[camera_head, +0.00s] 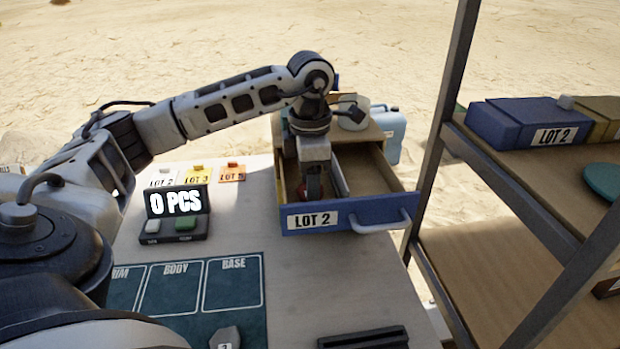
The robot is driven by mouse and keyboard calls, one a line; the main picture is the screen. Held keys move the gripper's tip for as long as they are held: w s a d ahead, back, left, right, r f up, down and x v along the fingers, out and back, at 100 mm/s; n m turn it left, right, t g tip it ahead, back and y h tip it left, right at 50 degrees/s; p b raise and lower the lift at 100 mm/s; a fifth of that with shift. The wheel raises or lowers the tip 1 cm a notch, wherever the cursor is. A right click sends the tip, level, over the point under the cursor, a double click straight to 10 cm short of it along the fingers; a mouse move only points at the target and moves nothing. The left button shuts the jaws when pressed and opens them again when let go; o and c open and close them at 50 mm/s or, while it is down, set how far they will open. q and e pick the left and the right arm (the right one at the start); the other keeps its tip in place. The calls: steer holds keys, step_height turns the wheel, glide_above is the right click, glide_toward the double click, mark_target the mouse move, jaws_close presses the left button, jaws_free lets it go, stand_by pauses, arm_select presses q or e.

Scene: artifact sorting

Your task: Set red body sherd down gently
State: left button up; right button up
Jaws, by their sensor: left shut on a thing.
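My left gripper (314,188) points straight down inside the left compartment of the open blue drawer marked LOT 2 (345,215). It is shut on the red body sherd (302,190), of which only a small reddish edge shows beside the fingers. The rest of the sherd is hidden by the gripper and the drawer front. I cannot tell whether the sherd touches the drawer floor. The drawer's right compartment looks empty. My right gripper is not in view.
A counter reading 0 PCS (177,201) and a dark mat with BODY and BASE fields (233,285) are on the table at left. A grey piece (225,338) lies at the mat's front edge. A metal shelf (440,140) with a blue LOT 2 box (520,125) stands close at right.

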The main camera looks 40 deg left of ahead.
arm_select(q)
steer(key=o, duration=1)
steer(key=shift+o, duration=0.2)
step_height(320, 180, up, 16)
steer(key=p, duration=0.4)
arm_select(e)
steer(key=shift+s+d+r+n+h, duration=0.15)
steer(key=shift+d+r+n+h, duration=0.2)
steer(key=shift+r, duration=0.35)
arm_select(q)
steer(key=shift+s+f, duration=0.1)
